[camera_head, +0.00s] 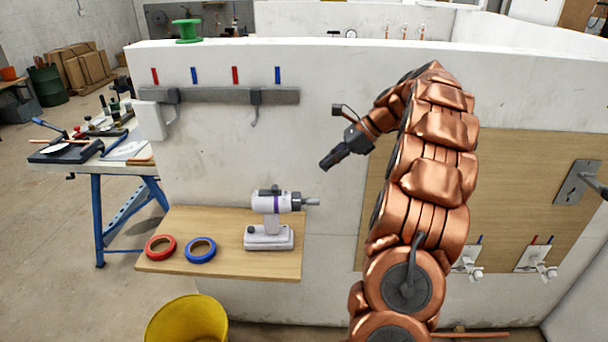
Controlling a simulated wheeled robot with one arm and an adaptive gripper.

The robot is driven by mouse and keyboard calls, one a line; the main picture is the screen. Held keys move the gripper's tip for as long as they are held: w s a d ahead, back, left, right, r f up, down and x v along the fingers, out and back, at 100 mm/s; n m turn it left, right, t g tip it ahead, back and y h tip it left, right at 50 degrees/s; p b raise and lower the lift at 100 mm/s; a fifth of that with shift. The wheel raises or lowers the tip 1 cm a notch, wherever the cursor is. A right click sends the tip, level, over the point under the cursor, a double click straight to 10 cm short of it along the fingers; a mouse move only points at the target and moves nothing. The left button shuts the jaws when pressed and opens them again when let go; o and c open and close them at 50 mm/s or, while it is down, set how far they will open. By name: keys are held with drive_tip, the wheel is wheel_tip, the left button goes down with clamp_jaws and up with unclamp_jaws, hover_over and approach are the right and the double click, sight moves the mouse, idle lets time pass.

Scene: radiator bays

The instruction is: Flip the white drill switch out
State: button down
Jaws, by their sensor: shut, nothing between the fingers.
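A white drill (270,218) with a purple band stands upright on its base on a wooden shelf (220,262) fixed to the white wall. Its grey chuck points right. Its switch is too small to make out. My gripper (327,163) is at the end of my copper-coloured arm, above and to the right of the drill, apart from it. Its fingers are shut and empty, pointing down and to the left.
A red tape roll (160,248) and a blue tape roll (200,250) lie left of the drill. A grey rail (218,96) with hooks is above. A yellow bucket (188,322) stands below. Wall space between gripper and drill is clear.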

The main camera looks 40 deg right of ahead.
sight(278, 191)
drive_tip(key=p+x, duration=0.2)
drive_tip(key=x, duration=0.7)
drive_tip(key=shift+a+f, duration=0.1)
drive_tip(key=shift+a, duration=0.1)
drive_tip(key=shift+w+a+p, duration=0.65)
drive_tip(key=shift+w+a, duration=0.15)
drive_tip(key=shift+a, duration=0.15)
drive_tip(key=shift+w+a+f, duration=0.15)
drive_tip(key=shift+w+a, duration=0.35)
drive_tip(key=shift+a, duration=0.15)
drive_tip(key=shift+p, duration=0.3)
